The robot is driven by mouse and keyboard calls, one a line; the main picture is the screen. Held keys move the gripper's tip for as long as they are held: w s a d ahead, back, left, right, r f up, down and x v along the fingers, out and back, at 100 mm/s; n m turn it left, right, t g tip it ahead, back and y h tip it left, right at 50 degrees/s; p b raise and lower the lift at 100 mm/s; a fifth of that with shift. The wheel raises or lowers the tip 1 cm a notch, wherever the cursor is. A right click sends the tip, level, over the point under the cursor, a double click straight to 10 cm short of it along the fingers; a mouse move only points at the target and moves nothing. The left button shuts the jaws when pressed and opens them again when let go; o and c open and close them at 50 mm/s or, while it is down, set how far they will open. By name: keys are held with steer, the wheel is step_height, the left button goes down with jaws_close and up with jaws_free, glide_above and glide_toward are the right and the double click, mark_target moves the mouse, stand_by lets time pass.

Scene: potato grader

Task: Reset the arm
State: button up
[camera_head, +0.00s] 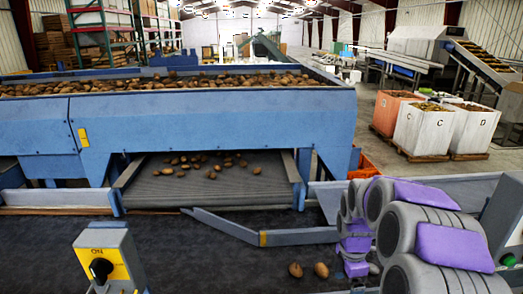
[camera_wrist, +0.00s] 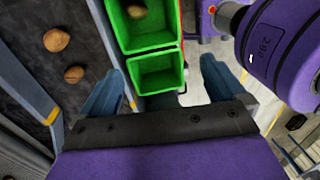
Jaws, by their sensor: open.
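My arm, with grey and purple links (camera_head: 425,240), is folded at the lower right of the head view. My gripper (camera_wrist: 163,70) shows in the wrist view, with its two blue-grey fingers spread wide apart and nothing between them. It points down over a green bin (camera_wrist: 172,62) that looks empty. A second green bin (camera_wrist: 166,38) adjoins it and holds one potato (camera_wrist: 137,9). I cannot make out the fingers in the head view.
Two potatoes (camera_head: 308,270) lie on the dark belt (camera_head: 210,255) in front. Behind it stands a blue hopper (camera_head: 210,125) heaped with potatoes, with more on a chute belt (camera_head: 165,190). A yellow switch box (camera_head: 103,265) is at lower left. Lettered crates (camera_head: 424,130) stand far right.

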steer(key=s+a+r+m, duration=0.4)
steer(key=s+m, duration=0.1)
steer(key=s, duration=0.3)
steer(key=s+a+r+m, duration=0.4)
steer(key=s, duration=0.3)
steer(key=s+a+m, duration=0.2)
steer(key=s+m, duration=0.7)
steer(key=s, duration=0.7)
steer(key=shift+a+f+m, duration=0.15)
steer(key=shift+a+m, duration=0.15)
